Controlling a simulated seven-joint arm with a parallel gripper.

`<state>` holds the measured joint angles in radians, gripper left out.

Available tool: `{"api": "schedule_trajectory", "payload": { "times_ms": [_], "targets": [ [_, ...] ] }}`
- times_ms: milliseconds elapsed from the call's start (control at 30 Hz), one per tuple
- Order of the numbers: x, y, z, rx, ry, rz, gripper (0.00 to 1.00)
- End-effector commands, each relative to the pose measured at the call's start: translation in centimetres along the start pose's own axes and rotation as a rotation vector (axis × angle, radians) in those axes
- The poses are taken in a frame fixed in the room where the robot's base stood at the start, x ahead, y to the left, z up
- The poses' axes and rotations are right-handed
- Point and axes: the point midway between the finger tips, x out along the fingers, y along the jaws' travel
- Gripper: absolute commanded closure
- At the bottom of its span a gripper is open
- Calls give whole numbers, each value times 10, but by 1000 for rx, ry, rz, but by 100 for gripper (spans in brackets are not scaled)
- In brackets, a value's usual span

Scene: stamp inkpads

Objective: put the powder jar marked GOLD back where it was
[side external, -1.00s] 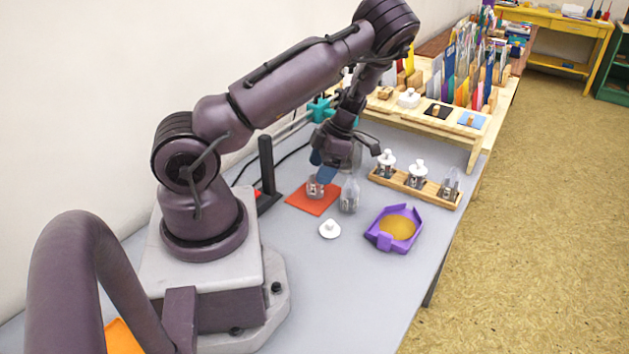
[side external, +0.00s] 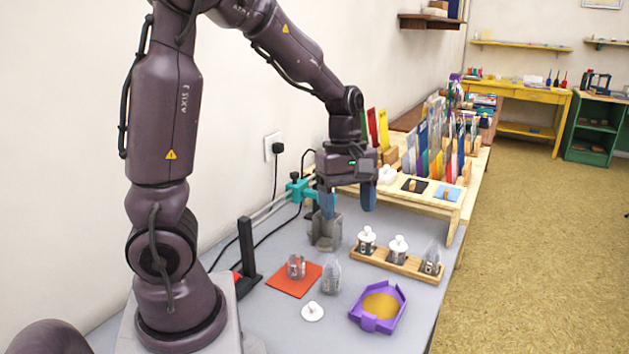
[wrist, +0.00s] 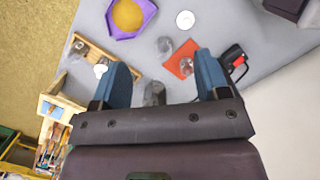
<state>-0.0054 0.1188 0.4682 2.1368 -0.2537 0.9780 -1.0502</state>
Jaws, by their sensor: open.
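A small clear jar (side external: 296,267) without a lid stands on the orange-red mat (side external: 284,285); the wrist view also shows this jar (wrist: 187,66). A clear, pointed-top container (side external: 331,275) stands just right of the mat. A loose white knobbed lid (side external: 312,311) lies on the table in front. A wooden rack (side external: 400,262) holds two white-lidded jars (side external: 366,241) (side external: 398,249) and a clear pointed-top one (side external: 431,260). The labels are too small to read, so I cannot tell which is GOLD. My gripper (side external: 347,205) is open and empty, raised beyond the mat, near a grey cup (side external: 326,232).
A purple tray (side external: 356,315) with gold powder stands at the front right, near the table edge. A black post (side external: 248,258) and a teal clamp (side external: 300,190) stand at the left by the wall. A wooden shelf (side external: 420,196) with pads and cards stands behind the rack.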

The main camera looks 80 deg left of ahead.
Motion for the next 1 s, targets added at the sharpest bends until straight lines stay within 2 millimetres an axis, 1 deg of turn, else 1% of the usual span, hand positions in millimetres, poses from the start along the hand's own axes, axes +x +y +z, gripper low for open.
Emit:
{"api": "schedule_trajectory", "payload": {
  "times_ms": [33, 67, 100, 167, 200, 300, 400, 433, 500, 633, 1000],
  "targets": [
    [-15, -7, 19, 175, -2, 54, 31],
    [-22, -11, 29, 284, 4, 80, 31],
    [-31, -18, 41, 432, 20, 113, 31],
    [-44, -30, 58, 651, 58, 163, 31],
    [-52, -38, 68, 795, 94, 193, 31],
    [-66, -60, 89, 1124, 205, 250, 31],
    [-75, -77, 102, 1382, 326, 276, 31],
    [-76, -82, 104, 1444, 359, 279, 31],
    [-79, -89, 108, 1555, 425, 281, 31],
    [-81, -97, 112, 1663, 492, 276, 31],
    [-82, -97, 112, 1678, 500, 274, 31]
  ]
}}
